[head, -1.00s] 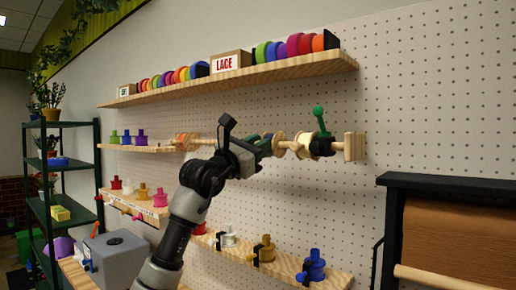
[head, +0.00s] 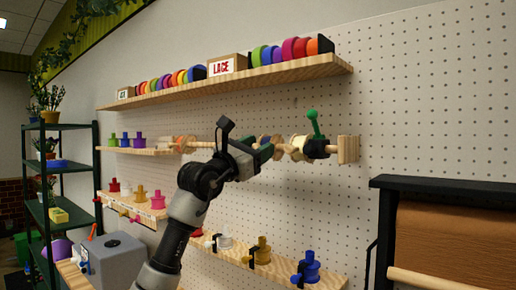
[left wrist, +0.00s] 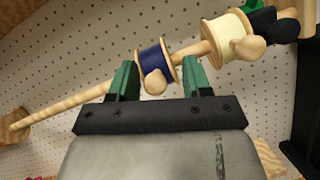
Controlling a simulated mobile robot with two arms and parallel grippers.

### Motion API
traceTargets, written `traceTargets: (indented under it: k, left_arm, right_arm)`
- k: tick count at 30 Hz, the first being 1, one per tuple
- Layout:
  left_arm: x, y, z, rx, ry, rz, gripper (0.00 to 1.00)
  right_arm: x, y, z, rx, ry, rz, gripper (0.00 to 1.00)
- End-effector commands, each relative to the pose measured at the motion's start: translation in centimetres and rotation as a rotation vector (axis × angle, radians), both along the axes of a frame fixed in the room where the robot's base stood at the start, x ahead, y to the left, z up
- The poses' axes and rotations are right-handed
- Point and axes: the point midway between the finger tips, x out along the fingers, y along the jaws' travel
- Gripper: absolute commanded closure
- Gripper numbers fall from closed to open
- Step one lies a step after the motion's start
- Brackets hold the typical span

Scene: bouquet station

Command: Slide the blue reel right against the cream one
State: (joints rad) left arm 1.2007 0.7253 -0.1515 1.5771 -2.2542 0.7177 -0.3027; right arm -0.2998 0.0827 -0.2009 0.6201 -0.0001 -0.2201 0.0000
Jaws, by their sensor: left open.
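The blue reel (left wrist: 152,62), with wooden flanges and a round wooden knob, sits on a wooden rod (left wrist: 70,100). The cream reel (left wrist: 226,36) is on the same rod to its right, with bare rod showing between them. My left gripper (left wrist: 158,78) is open, its green fingers on either side of the blue reel; I cannot tell whether either touches it. In the head view my left gripper (head: 262,154) partly hides the blue reel, and the cream reel (head: 297,147) shows just right of it.
A black clamp (head: 316,149) with a green handle (head: 314,122) sits right of the cream reel, before the wooden end block (head: 347,149). A ribbon shelf (head: 290,80) runs above and a spool shelf (head: 275,268) below. A brown paper roll (head: 450,238) hangs at right.

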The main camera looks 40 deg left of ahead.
Motion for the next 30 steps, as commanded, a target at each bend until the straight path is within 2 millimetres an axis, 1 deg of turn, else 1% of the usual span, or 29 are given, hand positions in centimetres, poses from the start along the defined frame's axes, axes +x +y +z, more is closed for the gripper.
traceTargets:
  k: [5,9,12,16,21,30]
  left_arm:
    - [-2.3,0.5,-1.5,0.003,-0.002,0.002,0.51]
    - [-5.0,1.0,-2.6,0.005,-0.002,0.003,0.51]
    - [-6.8,1.3,-3.2,0.004,-0.004,0.002,0.51]
    - [-8.5,1.7,-3.7,0.002,-0.003,0.001,0.51]
    - [-9.5,1.8,-3.8,0.002,-0.002,-0.001,0.51]
    - [-9.6,1.8,-3.7,0.001,-0.002,-0.001,0.51]
  right_arm:
    - [0.0,-0.1,-1.9,-0.001,0.000,-0.002,0.51]
    - [0.0,-0.1,-3.5,-0.001,0.000,-0.002,0.51]
    - [0.0,-0.1,-4.4,-0.001,0.000,-0.002,0.51]
    - [0.0,-0.1,-5.2,-0.001,0.000,-0.002,0.51]
    - [0.0,0.1,-5.5,0.001,0.000,-0.003,0.51]
    - [0.0,0.4,-5.4,0.004,0.000,-0.004,0.51]
